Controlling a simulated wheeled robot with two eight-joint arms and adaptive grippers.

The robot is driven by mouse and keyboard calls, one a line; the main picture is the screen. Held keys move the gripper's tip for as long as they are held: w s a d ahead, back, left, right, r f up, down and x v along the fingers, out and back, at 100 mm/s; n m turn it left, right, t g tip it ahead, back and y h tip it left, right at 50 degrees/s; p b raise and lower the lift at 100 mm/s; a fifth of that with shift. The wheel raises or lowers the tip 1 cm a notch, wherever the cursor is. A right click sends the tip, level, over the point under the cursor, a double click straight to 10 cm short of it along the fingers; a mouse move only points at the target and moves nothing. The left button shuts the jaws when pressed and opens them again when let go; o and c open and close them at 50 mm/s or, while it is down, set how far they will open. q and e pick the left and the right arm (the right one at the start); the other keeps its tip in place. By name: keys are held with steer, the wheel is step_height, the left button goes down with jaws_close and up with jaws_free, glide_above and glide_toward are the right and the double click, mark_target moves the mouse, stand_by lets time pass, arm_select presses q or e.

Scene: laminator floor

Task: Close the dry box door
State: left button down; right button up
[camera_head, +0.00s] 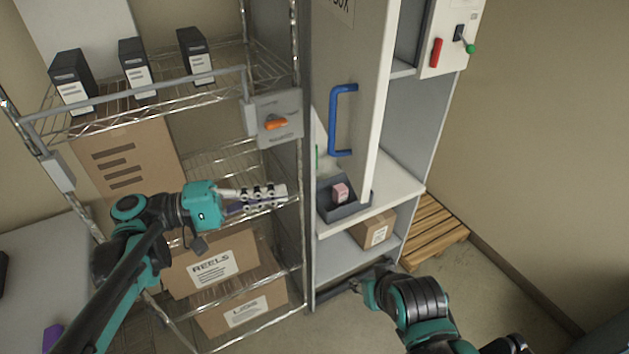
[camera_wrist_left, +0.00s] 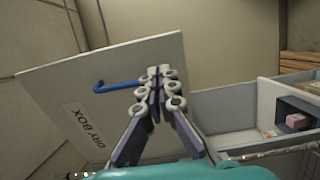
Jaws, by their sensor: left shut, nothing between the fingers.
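The dry box door (camera_head: 362,70) is a pale panel with a blue bar handle (camera_head: 341,120). It stands open, swung out from the cabinet. The left wrist view shows the door (camera_wrist_left: 105,110) with its DRY BOX label and blue handle (camera_wrist_left: 118,87). My left gripper (camera_head: 282,192) is shut and empty, left of the door and below the handle. In the left wrist view its fingertips (camera_wrist_left: 160,74) overlap the door; I cannot tell whether they touch it. My right gripper (camera_head: 360,288) is low, near the cabinet's base; its fingers are too small to read.
Inside the cabinet (camera_head: 410,190), a grey bin (camera_head: 328,206) holds a pink box (camera_head: 341,193), above a carton (camera_head: 374,230). A wire rack (camera_head: 150,115) with black binders and cartons stands left. A wooden pallet (camera_head: 435,228) lies right.

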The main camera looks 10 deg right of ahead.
mark_target(359, 180)
arm_select(q)
steer(key=d+p, duration=0.1)
steer(key=d, duration=0.3)
steer(key=w+d+p, duration=0.1)
steer(key=d, duration=0.4)
steer(key=d+p, duration=0.1)
steer(key=d, duration=0.3)
steer(key=shift+w+d, duration=0.15)
steer(key=shift+w, duration=0.05)
steer(key=shift+d, duration=0.25)
steer(key=shift+f, duration=0.1)
